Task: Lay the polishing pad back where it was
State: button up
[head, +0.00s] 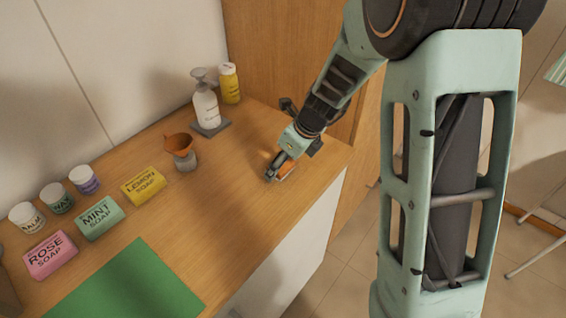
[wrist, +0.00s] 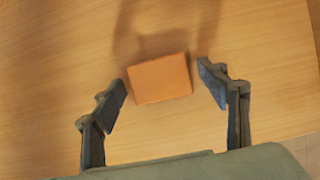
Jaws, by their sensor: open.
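The polishing pad, an orange rectangular block (wrist: 160,79), lies on the wooden counter top. In the wrist view it sits between the tips of my gripper (wrist: 163,88), with a gap at each side. My gripper is open and holds nothing. In the head view my gripper (head: 277,172) is low over the right end of the counter.
A white pump bottle (head: 206,107) on a grey base and a yellow bottle (head: 230,84) stand behind. A brown funnel on a jar (head: 181,151), soaps (head: 143,186), small jars (head: 57,198) and a green mat (head: 130,286) are to the left. The counter's front edge is close.

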jog(key=p+v, duration=0.1)
jog(key=v, duration=1.1)
jog(key=shift+r+p, duration=0.15)
jog(key=shift+p, duration=0.25)
